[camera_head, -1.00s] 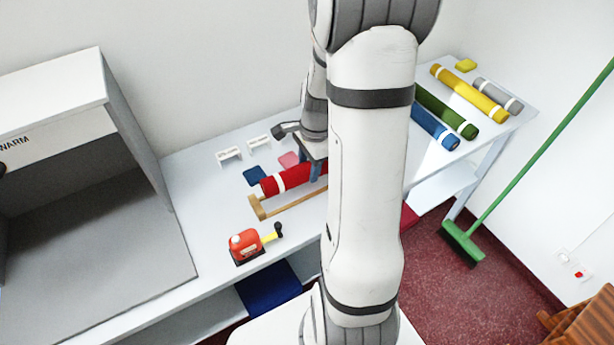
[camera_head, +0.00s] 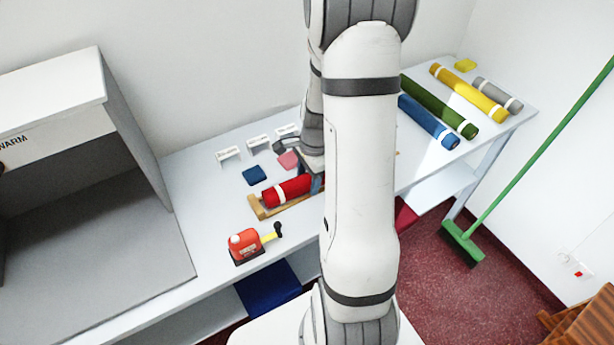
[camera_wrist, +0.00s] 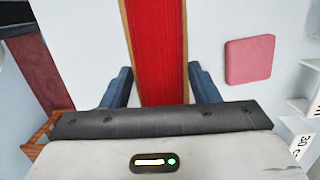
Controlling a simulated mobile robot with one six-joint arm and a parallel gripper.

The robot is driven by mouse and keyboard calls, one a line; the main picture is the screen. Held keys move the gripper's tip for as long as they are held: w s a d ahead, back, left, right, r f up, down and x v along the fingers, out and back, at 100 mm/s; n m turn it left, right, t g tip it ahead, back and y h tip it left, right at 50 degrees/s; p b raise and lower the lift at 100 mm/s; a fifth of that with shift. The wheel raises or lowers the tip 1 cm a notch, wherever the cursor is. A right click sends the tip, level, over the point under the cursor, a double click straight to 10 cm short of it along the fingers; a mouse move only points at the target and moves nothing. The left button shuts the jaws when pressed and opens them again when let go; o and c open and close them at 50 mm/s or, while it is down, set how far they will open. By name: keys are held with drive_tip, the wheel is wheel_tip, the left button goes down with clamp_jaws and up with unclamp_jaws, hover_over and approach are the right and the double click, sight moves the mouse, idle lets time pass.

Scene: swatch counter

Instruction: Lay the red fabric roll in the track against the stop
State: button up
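The red fabric roll (camera_head: 292,188) with a white band near its left end lies along the wooden track (camera_head: 290,208) on the counter. Its left end is close to the track's wooden end piece (camera_head: 256,208); I cannot tell whether they touch. In the wrist view the red roll (camera_wrist: 158,45) runs between thin wooden edges. My gripper (camera_wrist: 160,75) is open, with one blue finger on each side of the roll and small gaps showing. In the head view one finger of my gripper (camera_head: 317,183) shows beside the roll; my arm hides the right part of roll and track.
A blue swatch (camera_head: 255,175) and a pink swatch (camera_head: 288,160) lie behind the track, near small white label stands (camera_head: 258,144). A red tape measure (camera_head: 245,246) stands in front. Blue (camera_head: 429,122), green (camera_head: 440,107) and yellow (camera_head: 470,92) rolls lie right. A warming box (camera_head: 130,140) stands left.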

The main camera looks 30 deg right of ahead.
drive_tip(key=shift+o, duration=1.1)
drive_tip(key=shift+r+p, duration=0.45)
drive_tip(key=shift+r, duration=0.1)
wheel_tip(320, 180, up, 11)
drive_tip(key=d, duration=0.1)
drive_tip(key=s+a+r+n+t, duration=0.1)
drive_tip(key=s+a+r+n, duration=0.3)
drive_tip(key=n, duration=0.5)
drive_tip(key=s+a+r+n+t+h, duration=0.1)
drive_tip(key=s+a+r+n+t, duration=0.1)
drive_tip(key=s+a+r+n, duration=0.3)
drive_tip(key=s+a+n, duration=0.3)
drive_tip(key=a+n, duration=0.1)
drive_tip(key=shift+s+a+r, duration=0.15)
drive_tip(key=shift+s+a, duration=0.05)
